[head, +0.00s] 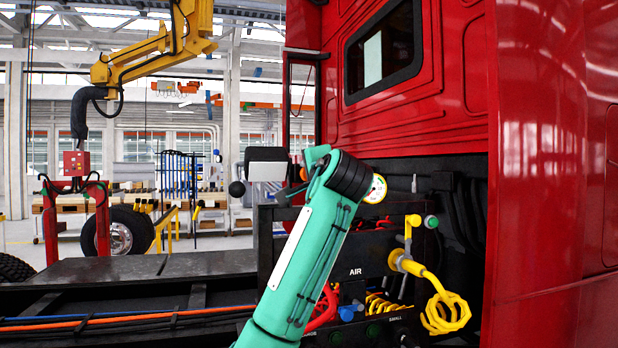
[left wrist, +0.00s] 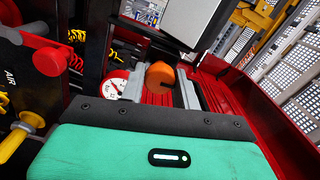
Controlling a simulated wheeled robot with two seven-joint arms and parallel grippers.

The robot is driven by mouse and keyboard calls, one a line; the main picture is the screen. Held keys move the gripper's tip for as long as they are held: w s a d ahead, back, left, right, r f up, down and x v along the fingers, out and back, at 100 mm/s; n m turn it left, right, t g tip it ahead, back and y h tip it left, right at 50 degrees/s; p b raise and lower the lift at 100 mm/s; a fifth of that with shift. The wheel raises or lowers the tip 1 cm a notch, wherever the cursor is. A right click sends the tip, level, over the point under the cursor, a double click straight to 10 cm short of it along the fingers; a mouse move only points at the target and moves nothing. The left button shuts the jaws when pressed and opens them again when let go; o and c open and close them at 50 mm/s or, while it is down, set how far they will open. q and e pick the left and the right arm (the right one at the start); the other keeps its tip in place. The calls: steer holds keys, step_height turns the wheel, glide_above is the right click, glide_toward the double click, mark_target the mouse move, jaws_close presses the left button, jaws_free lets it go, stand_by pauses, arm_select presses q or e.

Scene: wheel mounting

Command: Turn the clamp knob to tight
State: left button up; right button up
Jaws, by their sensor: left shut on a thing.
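An orange rounded knob (left wrist: 159,75), which looks like the clamp knob, shows in the left wrist view. My left gripper (left wrist: 161,88) has its two grey fingers on either side of the knob and is shut on it. In the head view my teal left arm rises in front of the black panel and hides the fingers and the knob. How far the knob is turned cannot be told. My right gripper is in neither view.
A dial gauge (head: 376,188) sits close by my left wrist. The black AIR panel (head: 360,252) carries a yellow coiled hose (head: 445,312) and fittings. The red cab (head: 540,150) stands at right. A spare wheel (head: 120,234) is at far left.

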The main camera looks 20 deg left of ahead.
arm_select(q)
steer(key=shift+m, duration=0.5)
steer(key=o, duration=1)
steer(key=shift+d, duration=0.1)
steer(key=b+v, duration=0.7)
steer(key=v, duration=0.6)
steer(key=shift+s+d, duration=0.25)
steer(key=shift+s, duration=0.05)
steer(key=shift+f, duration=0.1)
